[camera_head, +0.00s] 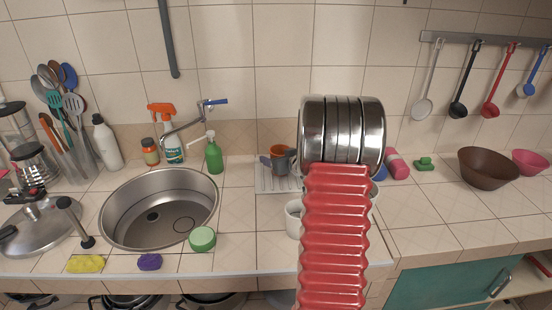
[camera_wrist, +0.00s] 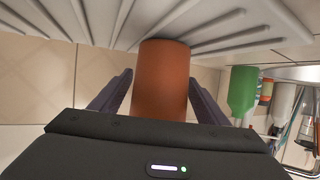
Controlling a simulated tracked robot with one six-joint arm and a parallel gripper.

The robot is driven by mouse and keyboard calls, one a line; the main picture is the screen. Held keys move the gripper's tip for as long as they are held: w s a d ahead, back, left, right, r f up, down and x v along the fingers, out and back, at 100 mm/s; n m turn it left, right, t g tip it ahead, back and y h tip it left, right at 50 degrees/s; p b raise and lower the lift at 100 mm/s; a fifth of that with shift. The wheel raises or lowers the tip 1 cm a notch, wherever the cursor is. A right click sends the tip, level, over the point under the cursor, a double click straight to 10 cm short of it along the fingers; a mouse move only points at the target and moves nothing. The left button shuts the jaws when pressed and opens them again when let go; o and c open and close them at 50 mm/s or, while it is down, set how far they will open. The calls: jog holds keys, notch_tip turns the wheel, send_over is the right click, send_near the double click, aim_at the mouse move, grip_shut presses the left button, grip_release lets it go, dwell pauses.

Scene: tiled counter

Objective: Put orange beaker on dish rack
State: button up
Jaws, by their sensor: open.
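The orange beaker (camera_head: 279,150) is at the dish rack (camera_head: 265,184) behind the sink's right side. In the wrist view, the beaker (camera_wrist: 160,75) has one end against the white ribs of the rack (camera_wrist: 225,25) and appears to rest on it. My gripper (camera_wrist: 161,95) is open, with one dark finger on each side of the beaker and a visible gap at both sides. In the head view, my gripper (camera_head: 276,164) shows as small dark parts around the beaker; my red arm hides the rest of it and the right part of the rack.
A white cup (camera_head: 293,220) stands in front of the rack, partly behind my arm. A green bottle (camera_head: 214,155) stands left of the rack, by the sink (camera_head: 160,200). A brown bowl (camera_head: 488,167) is far right.

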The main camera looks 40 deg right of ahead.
jog(key=v, duration=1)
jog(key=shift+s+a+r, duration=0.1)
jog(key=shift+s+r, duration=0.05)
jog(key=shift+s, duration=0.2)
dwell(0.3)
jog(key=shift+w+a+r, duration=0.15)
jog(key=shift+r, duration=0.05)
jog(key=a+r+g+h, duration=0.1)
jog(key=a+r, duration=0.3)
jog(key=a, duration=0.4)
jog(key=a+r+g+h, duration=0.1)
jog(key=a+r+g, duration=0.1)
jog(key=a+r, duration=0.45)
jog(key=s+a+f+n+g+y, duration=0.2)
jog(key=s+a, duration=0.7)
jog(key=a, duration=0.5)
jog(key=s+a+f+n+g+y, duration=0.1)
jog(key=s+a+y, duration=0.3)
jog(key=s+a, duration=0.6)
jog(key=a+f+g, duration=0.1)
jog(key=a, duration=0.4)
jog(key=shift+n, duration=0.4)
jog(key=shift+d, duration=0.1)
